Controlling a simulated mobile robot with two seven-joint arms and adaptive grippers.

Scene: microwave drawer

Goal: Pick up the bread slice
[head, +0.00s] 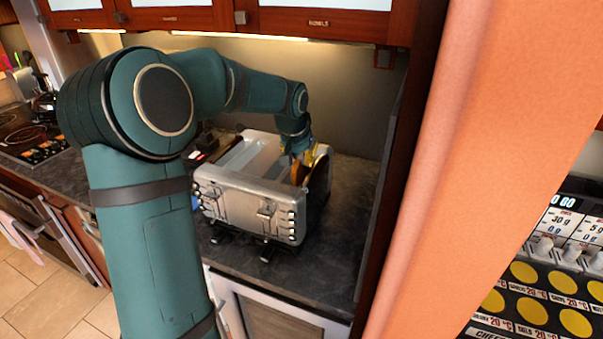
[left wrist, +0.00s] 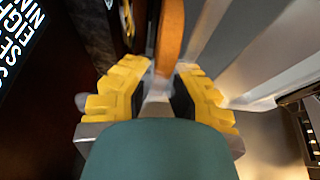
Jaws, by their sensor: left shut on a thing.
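The bread slice (head: 296,175) is a brown, upright slice at the right end of a silver toaster-like appliance (head: 232,206) on the dark counter. In the left wrist view the bread slice (left wrist: 171,32) shows edge-on as an orange-brown strip beyond the fingers. My left gripper (head: 301,156) reaches down from above at the appliance's right end. In the left wrist view its yellow fingers (left wrist: 158,88) are shut on the bread slice. The slice's lower part is hidden by the appliance in the head view. My right gripper is not in view.
Wooden cabinets (head: 330,22) hang above the counter (head: 330,255). A cabinet side panel and a large orange surface (head: 470,130) stand close on the right. A stove (head: 30,135) is at the far left. Some counter in front of the appliance is clear.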

